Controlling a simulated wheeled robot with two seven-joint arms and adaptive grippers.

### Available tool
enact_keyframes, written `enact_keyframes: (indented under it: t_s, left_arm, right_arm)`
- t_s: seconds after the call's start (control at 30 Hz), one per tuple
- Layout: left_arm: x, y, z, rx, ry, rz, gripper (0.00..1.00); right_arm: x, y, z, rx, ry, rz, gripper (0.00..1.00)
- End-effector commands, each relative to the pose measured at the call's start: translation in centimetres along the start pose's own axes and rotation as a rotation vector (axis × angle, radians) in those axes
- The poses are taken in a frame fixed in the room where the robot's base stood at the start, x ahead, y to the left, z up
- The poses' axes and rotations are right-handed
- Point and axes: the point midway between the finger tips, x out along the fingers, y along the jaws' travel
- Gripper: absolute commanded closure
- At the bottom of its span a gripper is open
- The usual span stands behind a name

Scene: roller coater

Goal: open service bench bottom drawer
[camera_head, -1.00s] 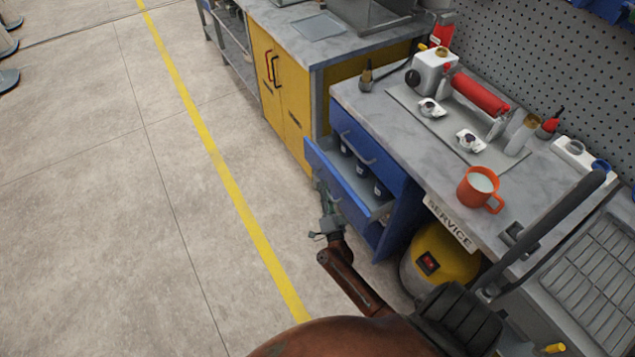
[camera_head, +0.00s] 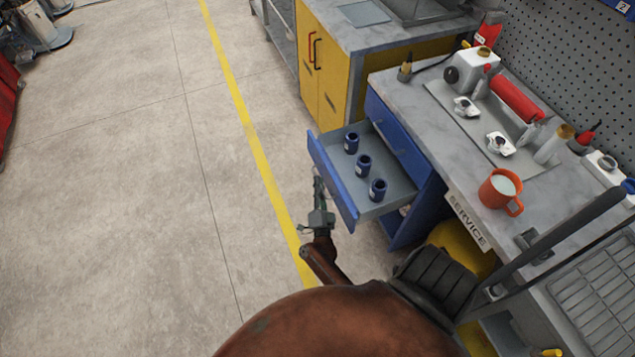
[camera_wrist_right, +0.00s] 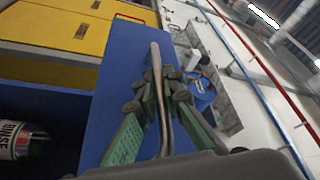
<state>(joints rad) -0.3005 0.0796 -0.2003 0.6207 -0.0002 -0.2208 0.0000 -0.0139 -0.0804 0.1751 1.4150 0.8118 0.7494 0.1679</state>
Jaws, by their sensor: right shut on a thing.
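The blue service bench (camera_head: 427,207) stands right of centre in the head view. One of its lower drawers (camera_head: 343,187) is pulled well out, showing its grey inside; I cannot tell if it is the lowest. My right gripper (camera_head: 318,188) is at the outer face of this drawer. In the right wrist view, my right gripper's green fingers (camera_wrist_right: 156,95) are shut around the curved metal handle (camera_wrist_right: 166,130) on the blue front (camera_wrist_right: 122,75). The handle is hidden in the head view. My left gripper is out of view.
Three dark jars (camera_head: 364,165) stand in the open drawer. The drawer above (camera_head: 395,130) is shut. An orange mug (camera_head: 500,191) and a red roller (camera_head: 516,99) are on the worktop. A yellow cabinet (camera_head: 325,70) stands behind.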

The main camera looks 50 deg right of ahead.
Motion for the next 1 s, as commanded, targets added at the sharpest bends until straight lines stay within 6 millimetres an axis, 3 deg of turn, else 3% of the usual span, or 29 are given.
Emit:
enact_keyframes:
  t_s: [0.23,0.27,0.5,0.8,1.0]
  left_arm:
    - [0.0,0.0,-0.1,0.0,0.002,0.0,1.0]
    - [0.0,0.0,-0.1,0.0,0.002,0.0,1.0]
    - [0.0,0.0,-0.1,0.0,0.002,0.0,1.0]
    - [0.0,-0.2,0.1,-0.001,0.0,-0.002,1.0]
    - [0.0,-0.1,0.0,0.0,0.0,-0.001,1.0]
  right_arm:
    - [-0.1,0.1,0.0,0.0,0.001,0.002,1.0]
    - [-0.1,0.1,0.0,0.0,0.001,0.002,0.9]
    - [-0.1,0.0,0.1,0.0,0.0,0.001,0.74]
    - [-0.2,0.0,0.1,0.0,-0.001,0.001,0.74]
    - [-2.4,0.1,0.1,-0.001,-0.001,0.003,0.74]
